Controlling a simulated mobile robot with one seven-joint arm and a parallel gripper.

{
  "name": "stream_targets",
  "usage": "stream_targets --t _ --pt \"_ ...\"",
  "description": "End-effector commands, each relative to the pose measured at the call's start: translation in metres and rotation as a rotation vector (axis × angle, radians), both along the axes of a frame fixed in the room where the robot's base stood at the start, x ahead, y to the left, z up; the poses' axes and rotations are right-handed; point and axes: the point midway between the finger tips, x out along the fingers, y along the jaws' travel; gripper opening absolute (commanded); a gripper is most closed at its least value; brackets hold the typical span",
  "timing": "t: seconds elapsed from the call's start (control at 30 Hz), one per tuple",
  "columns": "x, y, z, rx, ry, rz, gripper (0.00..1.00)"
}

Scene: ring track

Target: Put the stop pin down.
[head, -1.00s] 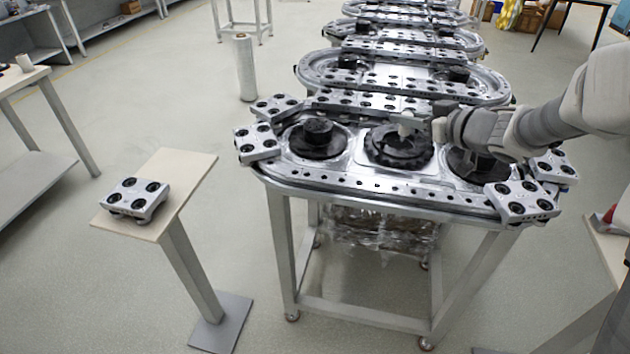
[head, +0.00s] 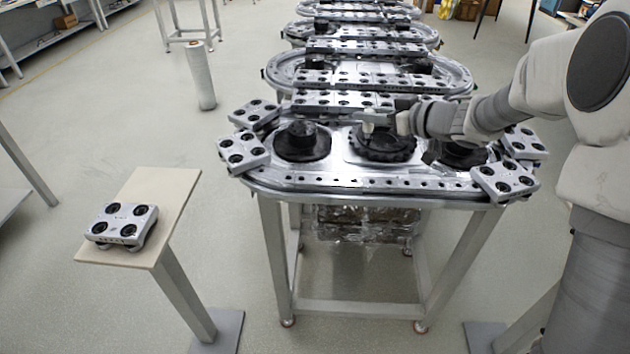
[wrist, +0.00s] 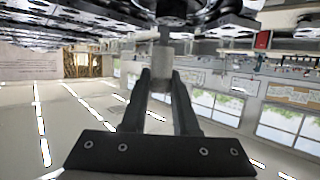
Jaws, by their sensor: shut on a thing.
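The stop pin is a small pale grey cylinder (head: 367,123) seen in the head view above the back left edge of the middle black toothed wheel (head: 383,147). My gripper (head: 374,118) reaches in from the right and is shut on the pin. In the wrist view the two dark fingers (wrist: 162,82) close on both sides of the grey pin (wrist: 163,66), whose thinner end points to the dark wheel (wrist: 173,8) at the top. Whether the pin touches anything below is too small to tell.
The ring track (head: 370,182) sits on a metal frame table, with four-wheeled carriages (head: 245,152) at both ends. Another carriage (head: 122,222) rests on a beige stand (head: 168,190) at left. More ring tracks stand behind. Floor between stand and table is clear.

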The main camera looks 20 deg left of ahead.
Motion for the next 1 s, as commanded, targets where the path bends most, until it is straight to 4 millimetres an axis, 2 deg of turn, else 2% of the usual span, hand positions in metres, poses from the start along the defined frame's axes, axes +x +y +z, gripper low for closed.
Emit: stream_targets --t 0.3,0.5,0.73,1.0 --pt "-0.041 0.053 -0.043 0.001 0.002 0.008 0.00" --pt "-0.063 0.082 -0.064 0.001 0.001 0.006 0.00" --pt "-0.070 0.091 -0.073 -0.001 0.001 0.001 0.00" --pt "-0.070 0.091 -0.110 -0.001 0.002 0.002 0.00"
